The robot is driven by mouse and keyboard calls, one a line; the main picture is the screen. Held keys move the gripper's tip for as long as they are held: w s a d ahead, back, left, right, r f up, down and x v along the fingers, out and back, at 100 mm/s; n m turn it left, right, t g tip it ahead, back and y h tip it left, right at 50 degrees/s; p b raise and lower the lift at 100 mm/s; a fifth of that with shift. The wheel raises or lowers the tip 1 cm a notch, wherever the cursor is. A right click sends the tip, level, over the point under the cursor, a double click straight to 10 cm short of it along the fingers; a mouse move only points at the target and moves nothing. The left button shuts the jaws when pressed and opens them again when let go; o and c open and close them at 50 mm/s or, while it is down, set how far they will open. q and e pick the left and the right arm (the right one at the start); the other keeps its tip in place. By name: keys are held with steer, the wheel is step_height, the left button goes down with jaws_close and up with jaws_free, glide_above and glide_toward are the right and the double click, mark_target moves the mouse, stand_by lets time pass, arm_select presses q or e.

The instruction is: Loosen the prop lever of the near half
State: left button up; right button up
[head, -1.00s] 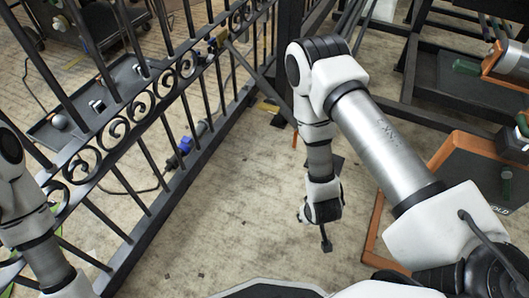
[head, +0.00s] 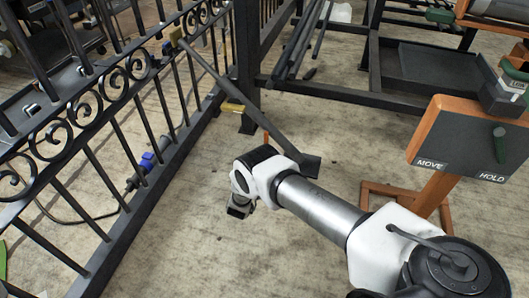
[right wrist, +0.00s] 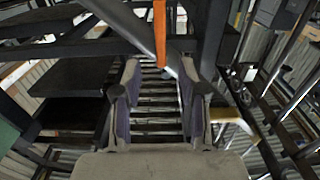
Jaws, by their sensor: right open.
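The black scroll gate (head: 110,85) runs along the left of the head view. A grey prop bar (head: 228,92) slopes from its rail down to a dark foot (head: 311,166) near the floor. A thin orange bar (head: 265,138) shows beside the prop; I cannot tell for sure that it is the lever. In the right wrist view an orange bar (right wrist: 159,32) hangs ahead of the fingers near a slanting grey bar. My right gripper (head: 239,211) is low, left of the prop's foot. In the wrist view its fingers (right wrist: 158,82) are apart with nothing between them.
A dark board (head: 440,150) marked MOVE and HOLD, with a green handle (head: 500,145), stands at the right. A black rack (head: 430,75) is behind. A blue fitting (head: 147,160) is at the gate's lower rail.

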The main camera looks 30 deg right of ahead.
mark_target(266, 141)
arm_select(q)
steer(key=shift+t, duration=0.3)
steer(key=f+b, duration=0.1)
steer(key=w+f+b, duration=0.1)
steer(key=f+b, duration=0.2)
steer(key=shift+w+f+b, duration=0.25)
steer(key=shift+f+b, duration=0.05)
steer(key=shift+f, duration=0.05)
arm_select(e)
steer(key=x, duration=0.7)
steer(key=shift+w+d+r, duration=0.2)
steer(key=shift+w+d, duration=0.05)
steer(key=shift+w, duration=0.05)
arm_select(q)
steer(key=shift+w+r, duration=0.1)
arm_select(e)
steer(key=shift+r, duration=0.1)
jaws_close()
